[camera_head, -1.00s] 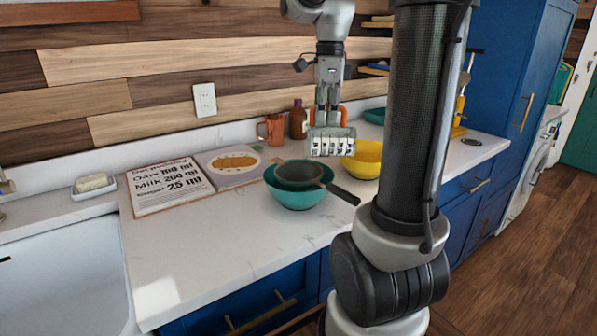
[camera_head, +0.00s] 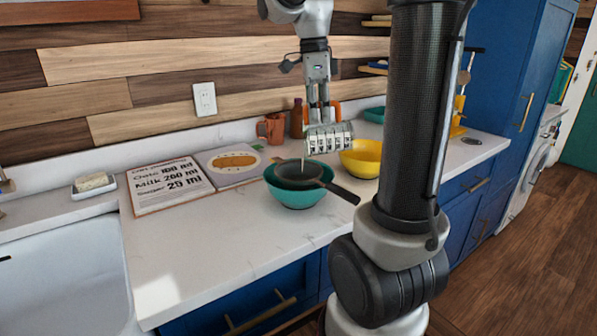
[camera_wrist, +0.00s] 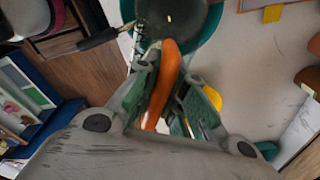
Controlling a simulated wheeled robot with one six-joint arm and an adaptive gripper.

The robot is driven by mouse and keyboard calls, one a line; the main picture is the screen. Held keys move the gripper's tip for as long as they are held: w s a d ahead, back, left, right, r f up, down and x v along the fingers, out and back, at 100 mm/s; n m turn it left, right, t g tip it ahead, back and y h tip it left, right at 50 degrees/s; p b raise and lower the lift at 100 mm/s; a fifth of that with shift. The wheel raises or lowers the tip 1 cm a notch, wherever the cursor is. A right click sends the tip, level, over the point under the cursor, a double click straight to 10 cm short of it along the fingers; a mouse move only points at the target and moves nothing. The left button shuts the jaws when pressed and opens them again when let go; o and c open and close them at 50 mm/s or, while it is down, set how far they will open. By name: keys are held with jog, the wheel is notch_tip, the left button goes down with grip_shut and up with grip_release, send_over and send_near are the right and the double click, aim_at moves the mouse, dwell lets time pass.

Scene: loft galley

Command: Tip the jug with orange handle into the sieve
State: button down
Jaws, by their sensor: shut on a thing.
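My gripper (camera_head: 321,116) is shut on the orange handle (camera_head: 336,112) of a clear jug (camera_head: 328,138) with dark markings. The wrist view shows the orange handle (camera_wrist: 165,75) between the fingers. The jug is tipped on its side, mouth to the left, above the right side of the sieve. A thin pale stream (camera_head: 303,160) runs from its mouth down into the dark sieve (camera_head: 298,173). The sieve rests in a teal bowl (camera_head: 295,200), its black handle pointing to the lower right. How much is left in the jug is hard to tell.
A yellow bowl (camera_head: 362,160) stands just right of the jug. An orange mug (camera_head: 271,129) and a brown bottle (camera_head: 297,119) stand behind. An open recipe book (camera_head: 168,186) lies left. The counter in front of the teal bowl is clear.

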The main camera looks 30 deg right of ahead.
jog(key=shift+w+a+r+g+h, duration=0.15)
jog(key=shift+w+a+g+h, duration=0.15)
jog(key=shift+a+h, duration=0.2)
jog(key=shift+w+a+r+g+h, duration=0.1)
jog(key=shift+w+a+g+h, duration=0.15)
jog(key=shift+a+h, duration=0.2)
dwell(1.3)
jog(key=shift+w+a+g+h+p, duration=0.3)
jog(key=shift+a+h, duration=0.2)
jog(key=shift+a, duration=0.1)
jog(key=shift+w+a+g+h+p, duration=0.2)
jog(key=shift+w+a+g+h, duration=0.1)
jog(key=shift+a+h, duration=0.2)
dwell(0.9)
